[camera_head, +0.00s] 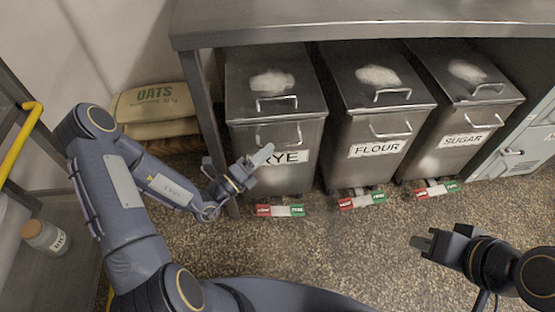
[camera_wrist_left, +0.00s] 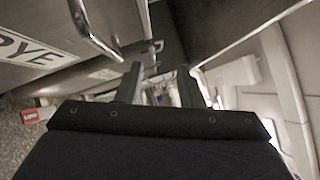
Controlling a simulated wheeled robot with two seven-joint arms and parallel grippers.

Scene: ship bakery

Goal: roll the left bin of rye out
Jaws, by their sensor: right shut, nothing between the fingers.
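The rye bin (camera_head: 284,175) is the leftmost of three steel bins under the counter, with a RYE label and a front bar handle (camera_head: 279,134). My left gripper (camera_head: 256,160) is in front of it and partly covers the label. In the left wrist view its two fingers (camera_wrist_left: 158,85) are apart with no part of the bin between them. The handle (camera_wrist_left: 94,28) shows there left of the fingers, outside the jaws. A red-white-green strip (camera_head: 280,210) sits low at the bin's front. My right gripper (camera_head: 424,241) is shut and empty over the floor at right.
The flour bin (camera_head: 374,151) and sugar bin (camera_head: 459,138) stand to the right. The counter (camera_head: 350,22) overhangs all three, and its leg (camera_head: 206,125) is close left of the rye bin. Oats sacks (camera_head: 155,105) lie left. The speckled floor (camera_head: 330,245) in front is clear.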

